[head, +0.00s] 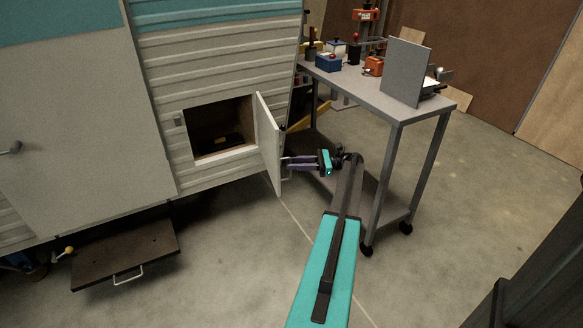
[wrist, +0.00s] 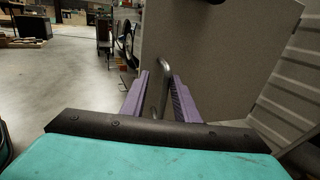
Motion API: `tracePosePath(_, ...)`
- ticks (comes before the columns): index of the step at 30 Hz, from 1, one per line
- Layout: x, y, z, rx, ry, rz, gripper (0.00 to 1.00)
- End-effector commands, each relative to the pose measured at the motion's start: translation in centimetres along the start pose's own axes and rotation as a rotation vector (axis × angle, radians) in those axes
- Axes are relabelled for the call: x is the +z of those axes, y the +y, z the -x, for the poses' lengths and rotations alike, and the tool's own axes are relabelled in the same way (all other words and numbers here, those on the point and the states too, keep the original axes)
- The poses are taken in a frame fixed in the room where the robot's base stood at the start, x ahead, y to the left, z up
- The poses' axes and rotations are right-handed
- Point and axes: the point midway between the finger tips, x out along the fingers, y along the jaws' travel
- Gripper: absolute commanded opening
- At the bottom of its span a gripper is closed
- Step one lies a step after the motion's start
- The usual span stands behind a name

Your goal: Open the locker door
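The locker door (head: 268,143) is a pale panel on the camper's side. It stands swung well out from the locker opening (head: 219,128), hinged at the opening's right edge. My gripper (head: 287,163) is at the right-hand, outer face of the door in the head view. In the wrist view the door (wrist: 205,60) fills the upper right. A grey metal bar handle (wrist: 161,82) rises between my two purple fingers (wrist: 160,92). The fingers appear apart, one on each side of the handle; whether either touches it is hard to see.
A grey wheeled workbench (head: 385,100) with tools stands right of the door, close to my arm. A dark step (head: 125,254) sits low at the camper's left. Open concrete floor (head: 480,200) lies to the right. The locker's inside is dark, with a small item in it.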

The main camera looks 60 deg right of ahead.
Motion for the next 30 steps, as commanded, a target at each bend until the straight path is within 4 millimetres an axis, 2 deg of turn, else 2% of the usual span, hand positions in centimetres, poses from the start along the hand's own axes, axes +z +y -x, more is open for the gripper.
tracePosePath(30,-0.4,0.0,4.5,0.001,0.0,0.0,0.28)
